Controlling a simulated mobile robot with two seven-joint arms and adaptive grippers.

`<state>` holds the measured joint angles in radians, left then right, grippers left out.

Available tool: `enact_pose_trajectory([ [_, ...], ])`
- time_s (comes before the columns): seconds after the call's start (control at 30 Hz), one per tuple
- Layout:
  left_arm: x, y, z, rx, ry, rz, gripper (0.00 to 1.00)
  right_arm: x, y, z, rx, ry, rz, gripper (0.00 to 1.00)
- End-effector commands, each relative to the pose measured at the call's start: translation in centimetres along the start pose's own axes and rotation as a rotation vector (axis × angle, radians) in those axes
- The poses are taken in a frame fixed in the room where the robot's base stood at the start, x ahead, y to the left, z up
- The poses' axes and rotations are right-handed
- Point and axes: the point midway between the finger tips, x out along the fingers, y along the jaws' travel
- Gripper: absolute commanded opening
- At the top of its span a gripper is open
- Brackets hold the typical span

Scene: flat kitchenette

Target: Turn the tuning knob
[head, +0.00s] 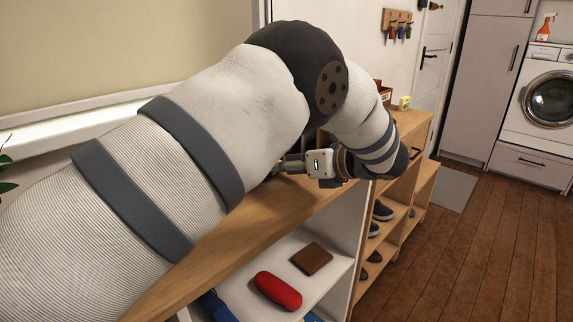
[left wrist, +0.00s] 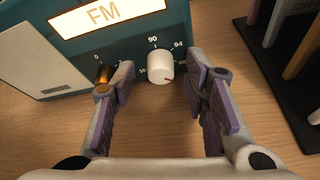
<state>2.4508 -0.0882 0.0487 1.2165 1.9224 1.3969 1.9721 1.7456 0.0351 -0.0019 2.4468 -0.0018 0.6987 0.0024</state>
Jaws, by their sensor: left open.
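A teal radio (left wrist: 125,48) with a lit FM display (left wrist: 105,14) stands on a wooden top in the left wrist view. Its white tuning knob (left wrist: 160,68) sits under a dial scale and shows a small dark mark. A brass knob (left wrist: 105,74) is to its left, close to my left finger and partly hidden by it. My left gripper (left wrist: 160,77) is open, with one purple-padded finger on each side of the white knob and a visible gap on both sides. In the head view the left gripper (head: 285,167) is mostly hidden by my arm, and I cannot see the radio.
The wooden shelf top (head: 275,207) runs below my arm. A red case (head: 278,291) and a brown wallet-like item (head: 312,259) lie on the shelf beneath. Open floor (head: 470,250) lies to the right.

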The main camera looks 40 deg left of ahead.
Motion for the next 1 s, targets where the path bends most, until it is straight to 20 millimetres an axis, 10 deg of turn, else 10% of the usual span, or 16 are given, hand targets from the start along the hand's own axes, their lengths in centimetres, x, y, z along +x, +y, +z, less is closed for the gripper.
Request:
enact_pose_trajectory([
  [0.2, 0.1, 0.0, -0.1, 0.001, 0.000, 0.000, 0.39, 0.0, 0.0, 0.0, 0.000, 0.000, 0.000, 0.00],
  [0.4, 0.0, 0.0, 0.0, 0.001, 0.000, 0.000, 0.00, 0.0, 0.0, 0.0, 0.000, 0.000, 0.000, 0.00],
  [1.0, 0.2, -0.4, -0.4, 0.194, 0.009, 0.078, 0.00, 1.6, 0.0, 0.6, -0.001, -0.037, 0.002, 0.00],
])
